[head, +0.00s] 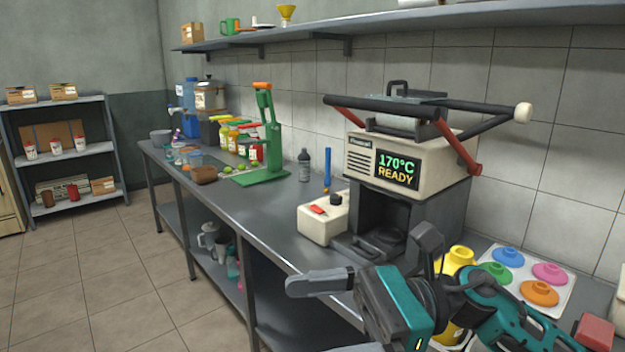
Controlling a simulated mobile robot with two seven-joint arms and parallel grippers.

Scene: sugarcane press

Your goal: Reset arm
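My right arm comes in from the lower right, teal and black. Its gripper (305,284) reaches left over the front edge of the steel counter (258,232), in front of the press machine (365,157). Its grey fingers point left with nothing visible at their tips; I cannot tell whether they are apart or together. My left gripper is not in view.
The machine's display reads "170°C READY". A white box (322,222) stands beside it. Yellow containers (455,258) and a tray of coloured lids (540,292) are close behind my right arm. A green hand press (268,140) stands farther left. Open floor lies left of the counter.

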